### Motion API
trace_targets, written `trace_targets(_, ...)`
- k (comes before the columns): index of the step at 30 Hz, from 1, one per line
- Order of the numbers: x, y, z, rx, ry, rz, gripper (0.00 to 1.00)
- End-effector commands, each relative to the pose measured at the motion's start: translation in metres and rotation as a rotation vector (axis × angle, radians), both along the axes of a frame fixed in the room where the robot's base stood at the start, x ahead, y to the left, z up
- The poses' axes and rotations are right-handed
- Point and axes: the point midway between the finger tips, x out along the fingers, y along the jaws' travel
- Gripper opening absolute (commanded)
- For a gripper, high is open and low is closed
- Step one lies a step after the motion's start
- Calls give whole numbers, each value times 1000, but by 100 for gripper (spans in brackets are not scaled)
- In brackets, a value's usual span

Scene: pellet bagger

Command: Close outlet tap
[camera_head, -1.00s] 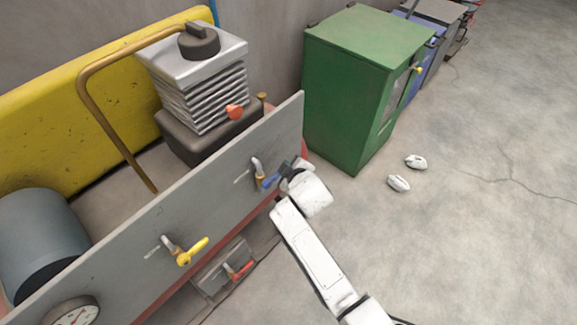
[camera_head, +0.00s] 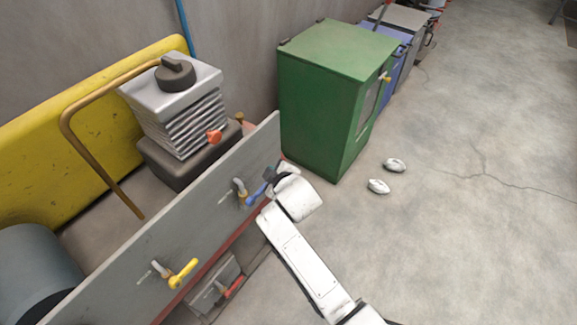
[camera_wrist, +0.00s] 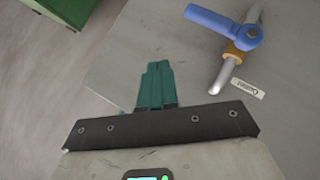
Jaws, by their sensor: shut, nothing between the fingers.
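The outlet tap has a blue lever handle (camera_wrist: 222,25) on a brass-coloured body (camera_wrist: 240,53) and a pale pipe. A small label reading "Outlet" (camera_wrist: 248,89) is beside it. In the wrist view the lever lies roughly crosswise to the pipe. In the head view the blue handle (camera_head: 256,194) is at the right end of the grey panel. My gripper (camera_wrist: 157,68) has its teal fingers together and empty, left of the tap and apart from the lever. In the head view my gripper (camera_head: 269,173) is close beside the blue handle, partly hidden by my wrist.
The grey panel (camera_head: 160,232) also carries a yellow-handled tap (camera_head: 183,272). A red handle (camera_head: 233,287) is lower down. A green cabinet (camera_head: 325,105) stands beyond the panel's right end. Two white objects (camera_head: 379,186) lie on the open floor at right.

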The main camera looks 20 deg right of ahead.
Motion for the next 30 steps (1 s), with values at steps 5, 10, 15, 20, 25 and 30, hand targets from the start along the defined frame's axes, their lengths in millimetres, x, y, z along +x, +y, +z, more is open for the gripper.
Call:
trace_targets(5,-17,-12,21,1,-3,-1,0)
trace_targets(10,-31,-22,38,1,-3,-1,0)
trace_targets(15,-40,-29,49,0,-1,0,0)
trace_targets(20,-43,-31,53,0,-1,1,0)
trace_targets(25,-44,-31,53,-1,0,1,0)
trace_targets(30,-69,-45,37,45,71,-57,0)
